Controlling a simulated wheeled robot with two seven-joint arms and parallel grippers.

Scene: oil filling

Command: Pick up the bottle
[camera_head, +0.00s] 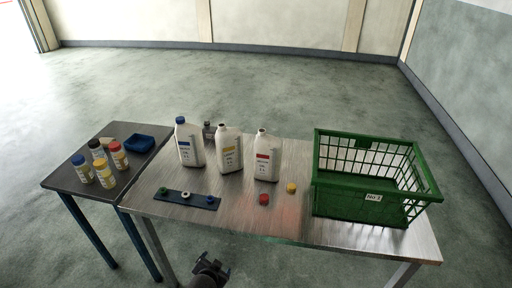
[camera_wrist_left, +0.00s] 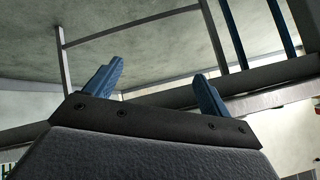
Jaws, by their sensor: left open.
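Three white bottles stand upright on the metal table in the head view. The left one (camera_head: 189,146) has a blue label and a blue cap. The middle one (camera_head: 229,152) has a yellow label and an open neck. The right one (camera_head: 267,158) has a red label and an open neck. My left gripper (camera_wrist_left: 158,88) shows in the left wrist view with its blue fingers wide apart and nothing between them. A dark part of my arm (camera_head: 209,271) shows below the table's front edge in the head view, apart from the bottles. My right gripper is not in view.
A red cap (camera_head: 264,199) and a yellow cap (camera_head: 291,188) lie before the bottles. A blue strip (camera_head: 172,196) lies at front left. A green crate (camera_head: 345,207) stands at right. A dark side table (camera_head: 62,178) holds several small jars and a blue tray (camera_head: 139,143).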

